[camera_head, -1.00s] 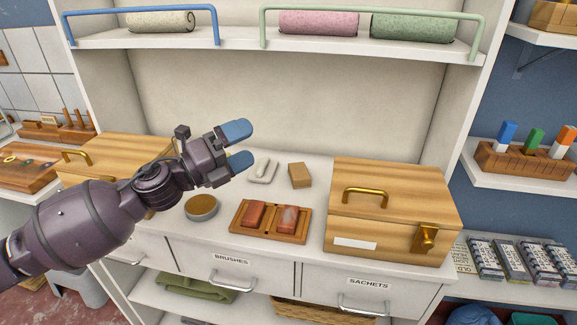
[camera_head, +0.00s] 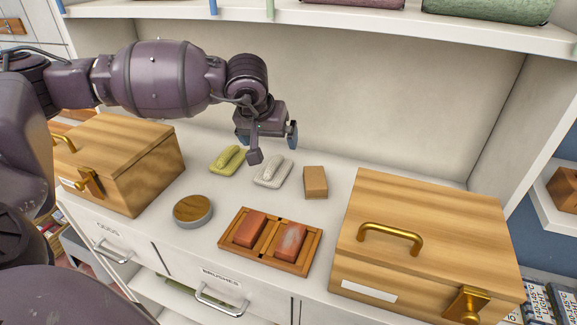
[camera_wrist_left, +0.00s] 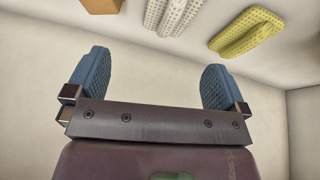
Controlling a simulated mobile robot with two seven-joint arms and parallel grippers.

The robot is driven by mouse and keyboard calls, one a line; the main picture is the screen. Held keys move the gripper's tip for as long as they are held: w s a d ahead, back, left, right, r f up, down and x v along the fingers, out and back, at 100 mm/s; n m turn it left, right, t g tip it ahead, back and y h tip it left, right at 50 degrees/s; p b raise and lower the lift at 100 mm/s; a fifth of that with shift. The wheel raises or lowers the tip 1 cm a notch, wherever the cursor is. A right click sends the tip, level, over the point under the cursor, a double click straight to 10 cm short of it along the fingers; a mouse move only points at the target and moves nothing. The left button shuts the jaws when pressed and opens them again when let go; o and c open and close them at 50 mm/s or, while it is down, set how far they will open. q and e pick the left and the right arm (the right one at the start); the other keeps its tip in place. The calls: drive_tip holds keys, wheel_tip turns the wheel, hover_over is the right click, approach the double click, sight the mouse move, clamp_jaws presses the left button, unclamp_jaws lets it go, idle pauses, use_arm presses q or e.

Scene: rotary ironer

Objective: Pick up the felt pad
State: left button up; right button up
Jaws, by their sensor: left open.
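Several small items lie on the white counter, and I cannot tell for sure which is the felt pad. A yellow dotted pad with a raised grip (camera_head: 227,160) lies at the back; it also shows in the left wrist view (camera_wrist_left: 247,33). A whitish dotted pad (camera_head: 272,172) lies right of it, also in the left wrist view (camera_wrist_left: 172,14). A tan block (camera_head: 315,182) is further right, partly cut off in the left wrist view (camera_wrist_left: 102,5). My left gripper (camera_head: 274,146) is open and empty, above and behind the whitish pad. My right gripper is out of view.
A wooden tray (camera_head: 230,243) with two reddish blocks and a round wood-topped item (camera_head: 193,210) lie in front. Lidded wooden boxes stand left (camera_head: 128,165) and right (camera_head: 440,225). A shelf (camera_head: 330,18) runs above; the back wall (camera_head: 370,90) is close.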

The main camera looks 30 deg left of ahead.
sight(273, 162)
use_arm(q)
drive_tip(key=shift+m, duration=0.7)
drive_tip(key=x, duration=0.3)
drive_tip(key=b+x, duration=0.1)
drive_tip(key=x, duration=0.1)
drive_tip(key=shift+s+a+f, duration=0.2)
drive_tip(key=shift+s+a, duration=0.1)
drive_tip(key=shift+s, duration=0.1)
drive_tip(key=shift+w+a+f, duration=0.15)
drive_tip(key=shift+w+f, duration=0.15)
drive_tip(key=shift+f, duration=0.3)
drive_tip(key=x, duration=0.4)
drive_tip(key=shift+w+a+b, duration=0.1)
drive_tip(key=shift+b, duration=0.3)
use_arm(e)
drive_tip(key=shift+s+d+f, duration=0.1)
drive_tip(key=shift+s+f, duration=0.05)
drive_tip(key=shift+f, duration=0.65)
use_arm(q)
drive_tip(key=shift+c, duration=0.5)
